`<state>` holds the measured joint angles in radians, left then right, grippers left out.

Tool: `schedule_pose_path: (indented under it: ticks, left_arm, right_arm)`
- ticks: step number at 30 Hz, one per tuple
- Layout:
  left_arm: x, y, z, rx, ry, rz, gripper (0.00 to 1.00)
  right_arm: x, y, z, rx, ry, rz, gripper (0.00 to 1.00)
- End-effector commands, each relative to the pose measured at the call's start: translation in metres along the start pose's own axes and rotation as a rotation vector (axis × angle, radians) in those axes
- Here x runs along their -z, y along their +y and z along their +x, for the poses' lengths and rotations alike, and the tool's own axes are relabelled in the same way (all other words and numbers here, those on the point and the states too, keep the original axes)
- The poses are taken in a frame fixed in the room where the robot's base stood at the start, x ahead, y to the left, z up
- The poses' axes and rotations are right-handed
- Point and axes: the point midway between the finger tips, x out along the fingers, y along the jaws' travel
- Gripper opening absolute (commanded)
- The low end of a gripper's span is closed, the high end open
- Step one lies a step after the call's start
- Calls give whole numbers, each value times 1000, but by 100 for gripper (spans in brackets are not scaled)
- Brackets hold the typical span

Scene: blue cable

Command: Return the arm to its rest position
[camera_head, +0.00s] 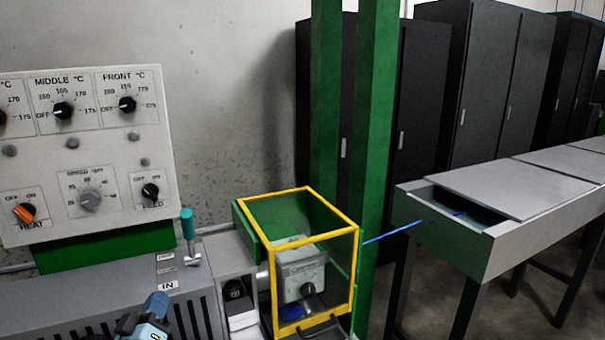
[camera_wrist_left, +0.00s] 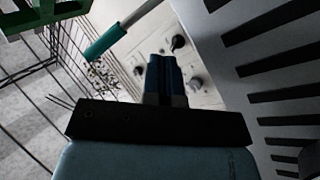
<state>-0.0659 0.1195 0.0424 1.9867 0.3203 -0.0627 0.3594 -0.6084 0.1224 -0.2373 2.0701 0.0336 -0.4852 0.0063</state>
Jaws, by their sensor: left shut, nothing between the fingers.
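My left gripper (camera_head: 150,318) shows at the bottom of the head view, low in front of the grey machine body, near its vents. It is shut and holds nothing. In the left wrist view its blue fingers (camera_wrist_left: 165,78) are together. The blue cable (camera_head: 400,231) runs from the yellow-framed guard (camera_head: 311,238) to the open end of the grey trough (camera_head: 462,240) at the right, well apart from the gripper. My right gripper is not in view.
A control panel (camera_head: 85,150) with knobs stands above the machine at the left. A teal-handled lever (camera_head: 188,225) rises close to the gripper; its handle also shows in the wrist view (camera_wrist_left: 105,42). Green posts (camera_head: 372,130) and dark cabinets (camera_head: 490,80) stand behind.

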Motion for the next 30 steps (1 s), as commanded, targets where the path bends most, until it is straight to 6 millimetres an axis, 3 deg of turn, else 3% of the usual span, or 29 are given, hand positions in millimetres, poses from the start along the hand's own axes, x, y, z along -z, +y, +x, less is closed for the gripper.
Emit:
schedule_pose_path:
  ticks: [1,3,6,9,12,18,21,30]
  left_arm:
    - [-34,0,-25,19,-98,46,0]
    - [-75,2,-60,36,-229,117,0]
    - [-127,5,-114,49,-411,213,0]
    - [-166,12,-168,47,-571,294,0]
    - [-195,19,-217,38,-710,359,0]
    - [-234,36,-310,0,-949,465,0]
    - [-204,52,-298,-3,-943,479,0]
    - [-141,83,-280,-8,-930,507,0]
  right_arm:
    - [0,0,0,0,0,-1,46]
    - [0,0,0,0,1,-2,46]
    - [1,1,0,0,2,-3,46]
    - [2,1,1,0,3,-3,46]
    - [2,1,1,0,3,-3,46]
    - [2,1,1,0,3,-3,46]
    - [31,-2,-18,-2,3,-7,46]
    - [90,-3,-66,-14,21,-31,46]
